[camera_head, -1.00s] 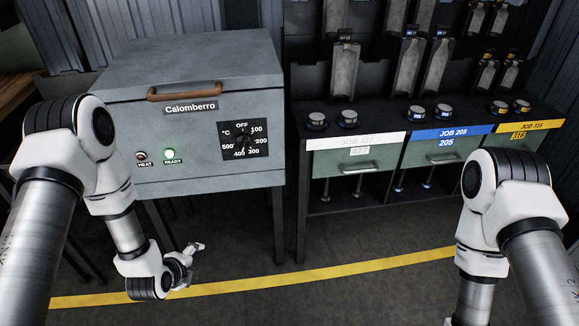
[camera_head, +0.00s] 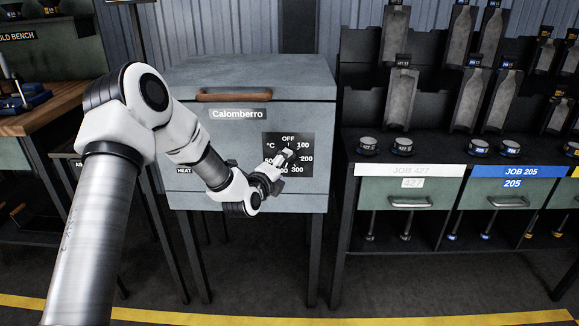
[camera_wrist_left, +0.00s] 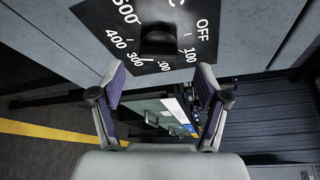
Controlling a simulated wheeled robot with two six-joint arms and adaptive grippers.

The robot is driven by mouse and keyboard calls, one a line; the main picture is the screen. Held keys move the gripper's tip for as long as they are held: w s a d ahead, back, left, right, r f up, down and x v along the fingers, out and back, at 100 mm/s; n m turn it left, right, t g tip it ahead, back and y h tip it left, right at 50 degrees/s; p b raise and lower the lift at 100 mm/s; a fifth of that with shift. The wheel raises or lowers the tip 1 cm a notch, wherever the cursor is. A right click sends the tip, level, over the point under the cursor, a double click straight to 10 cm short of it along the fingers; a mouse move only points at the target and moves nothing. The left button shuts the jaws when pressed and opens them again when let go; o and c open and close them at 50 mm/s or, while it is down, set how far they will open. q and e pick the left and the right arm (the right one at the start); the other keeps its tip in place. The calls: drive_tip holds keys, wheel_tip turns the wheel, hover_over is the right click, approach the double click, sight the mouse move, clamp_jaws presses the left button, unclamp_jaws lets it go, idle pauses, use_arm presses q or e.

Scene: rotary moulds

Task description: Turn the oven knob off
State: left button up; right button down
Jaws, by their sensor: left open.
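The grey oven (camera_head: 190,120), labelled Calomberro, stands upright in front of me. Its black dial plate (camera_head: 309,138) has OFF at the top and temperature numbers around it. My left gripper (camera_head: 288,158) is in front of this plate and hides the knob and some numbers in the head view. In the left wrist view the dark knob (camera_wrist_left: 158,40) shows on the dial plate (camera_wrist_left: 108,38), just beyond the two open fingers (camera_wrist_left: 160,80). The fingers look apart from the knob. The knob's pointer direction is unclear. My right gripper is out of view.
A brown handle (camera_head: 232,97) runs along the oven's upper front. To the right stands a dark rack (camera_head: 347,215) with moulds, round caps and green drawers (camera_head: 378,200). A workbench (camera_head: 45,120) is at the left. A yellow floor line (camera_head: 200,318) crosses the front.

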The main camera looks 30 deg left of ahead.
sight(287, 161)
use_arm(q)
drive_tip(key=x, duration=0.4)
drive_tip(key=shift+f, duration=0.1)
drive_tip(key=shift+c, duration=0.4)
drive_tip(key=c, duration=1.1)
